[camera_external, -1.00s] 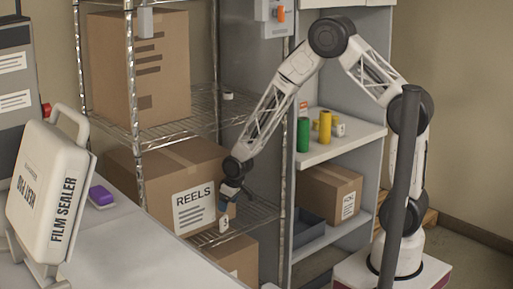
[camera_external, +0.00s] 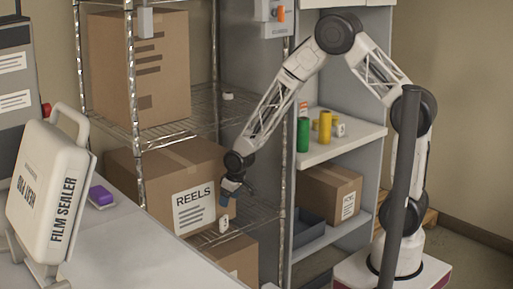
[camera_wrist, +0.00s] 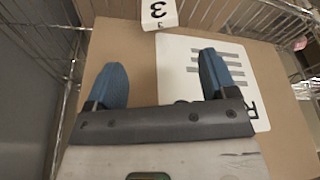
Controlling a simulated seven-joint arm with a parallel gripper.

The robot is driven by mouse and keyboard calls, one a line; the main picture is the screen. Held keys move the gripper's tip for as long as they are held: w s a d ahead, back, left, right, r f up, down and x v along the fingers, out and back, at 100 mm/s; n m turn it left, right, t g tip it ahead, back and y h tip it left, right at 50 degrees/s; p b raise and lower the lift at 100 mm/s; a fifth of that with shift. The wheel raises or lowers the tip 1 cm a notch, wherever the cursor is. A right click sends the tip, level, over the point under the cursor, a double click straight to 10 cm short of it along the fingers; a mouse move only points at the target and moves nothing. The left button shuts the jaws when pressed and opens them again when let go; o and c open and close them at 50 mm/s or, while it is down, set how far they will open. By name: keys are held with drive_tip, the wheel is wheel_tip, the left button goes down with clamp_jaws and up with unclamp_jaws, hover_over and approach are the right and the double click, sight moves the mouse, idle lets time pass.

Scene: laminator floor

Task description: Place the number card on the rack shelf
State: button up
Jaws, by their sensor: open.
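A small white number card (camera_external: 223,224) stands on the middle wire rack shelf (camera_external: 262,213), in front of the REELS box. In the wrist view the card (camera_wrist: 157,12) shows a dark 3 and is cut off by the top edge. My gripper (camera_external: 226,197) is just above the card in the external view. In the wrist view my gripper (camera_wrist: 161,68) has its two blue fingers wide apart with nothing between them. The card lies beyond the fingertips, apart from them.
The REELS cardboard box (camera_external: 180,190) sits close to the left of my gripper. A rack post (camera_external: 287,150) stands to the right. The grey shelf (camera_external: 340,143) holds a green cylinder (camera_external: 303,134), a yellow cylinder (camera_external: 325,127) and another small white numbered piece (camera_external: 339,130).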

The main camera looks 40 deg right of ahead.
drive_tip(key=shift+r, duration=0.1)
drive_tip(key=s+d+r+m, duration=0.1)
drive_tip(key=s+d+r, duration=0.3)
drive_tip(key=r, duration=0.3)
drive_tip(key=s+d+r, duration=0.3)
drive_tip(key=d+r, duration=0.2)
drive_tip(key=r, duration=0.3)
drive_tip(key=s+d+r+m, duration=0.1)
drive_tip(key=s+d+r, duration=0.3)
drive_tip(key=r, duration=0.3)
drive_tip(key=s+d+r+m, duration=0.1)
drive_tip(key=s+d+r, duration=0.2)
drive_tip(key=s, duration=0.5)
drive_tip(key=s+d+r+h, duration=0.1)
drive_tip(key=s+d+r, duration=0.3)
drive_tip(key=s, duration=0.4)
drive_tip(key=s+d+r+m, duration=0.1)
drive_tip(key=s+d+r, duration=0.2)
drive_tip(key=s, duration=0.5)
drive_tip(key=shift+d+r+m, duration=0.3)
drive_tip(key=shift+d+r, duration=0.1)
drive_tip(key=shift+r, duration=0.25)
